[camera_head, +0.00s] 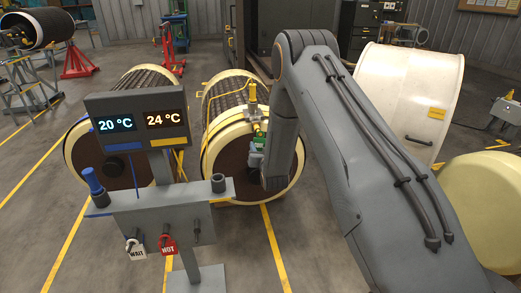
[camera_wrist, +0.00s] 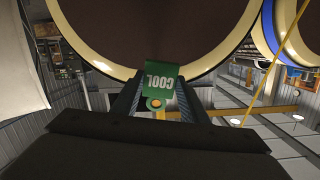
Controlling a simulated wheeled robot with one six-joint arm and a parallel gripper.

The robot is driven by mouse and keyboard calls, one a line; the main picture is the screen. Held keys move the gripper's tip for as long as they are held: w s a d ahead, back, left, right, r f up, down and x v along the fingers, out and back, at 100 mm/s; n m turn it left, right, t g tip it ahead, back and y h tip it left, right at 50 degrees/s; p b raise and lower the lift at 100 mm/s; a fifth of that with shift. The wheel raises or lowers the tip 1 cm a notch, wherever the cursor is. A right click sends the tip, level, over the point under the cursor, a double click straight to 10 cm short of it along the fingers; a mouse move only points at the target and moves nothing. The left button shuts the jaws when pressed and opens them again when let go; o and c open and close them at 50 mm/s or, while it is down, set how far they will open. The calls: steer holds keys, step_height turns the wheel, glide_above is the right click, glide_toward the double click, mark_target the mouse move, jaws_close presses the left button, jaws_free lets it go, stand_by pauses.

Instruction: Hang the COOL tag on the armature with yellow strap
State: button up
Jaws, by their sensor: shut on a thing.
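My gripper (camera_head: 257,158) is shut on the green COOL tag (camera_wrist: 160,80), which shows upside down between the fingers in the wrist view. I cannot tell whether the tag touches the armature. My arm hides the armature's right side.
A grey stand (camera_head: 160,212) in front carries a display (camera_head: 138,121) reading 20 °C over blue and 24 °C over yellow. White WAIT (camera_head: 136,249) and red HOT (camera_head: 168,245) tags hang on it. Another armature (camera_head: 82,160) is left; a cream drum (camera_head: 412,92) is right.

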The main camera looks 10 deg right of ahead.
mark_target(259, 147)
steer(key=shift+w+f+b, duration=0.15)
steer(key=shift+w+b, duration=0.35)
steer(key=shift+w, duration=0.25)
steer(key=shift+w+f+b, duration=0.1)
steer(key=shift+w+b, duration=0.35)
steer(key=shift+w, duration=0.25)
stand_by(0.4)
steer(key=shift+f, duration=0.25)
stand_by(0.3)
steer(key=o, duration=1.1)
steer(key=shift+o, duration=0.2)
steer(key=s+r+p, duration=0.1)
steer(key=s+p, duration=0.4)
steer(key=s, duration=0.4)
steer(key=shift+r, duration=0.25)
stand_by(0.4)
